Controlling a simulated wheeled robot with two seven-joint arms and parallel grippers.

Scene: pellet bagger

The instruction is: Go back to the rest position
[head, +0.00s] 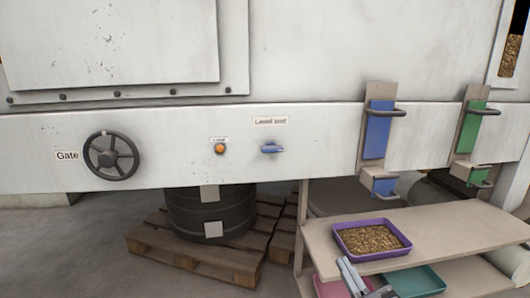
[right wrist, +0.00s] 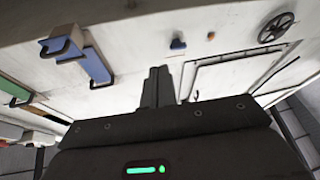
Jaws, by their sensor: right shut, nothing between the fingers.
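My right gripper (head: 348,268) shows at the bottom edge of the head view, in front of the shelf with the trays. In the right wrist view its two dark fingers (right wrist: 158,86) stand together, shut with nothing between them. The fingers point toward the white machine, apart from its panel as far as I can tell. My left gripper is not in the head view.
The machine panel carries a black gate wheel (head: 111,155), an orange button (head: 220,148), a blue lever (head: 272,148), and blue (head: 379,130) and green (head: 471,128) handled slides. A purple tray (head: 341,243) of pellets sits on the shelf (head: 450,228). A drum (head: 185,215) stands on a pallet (head: 160,250).

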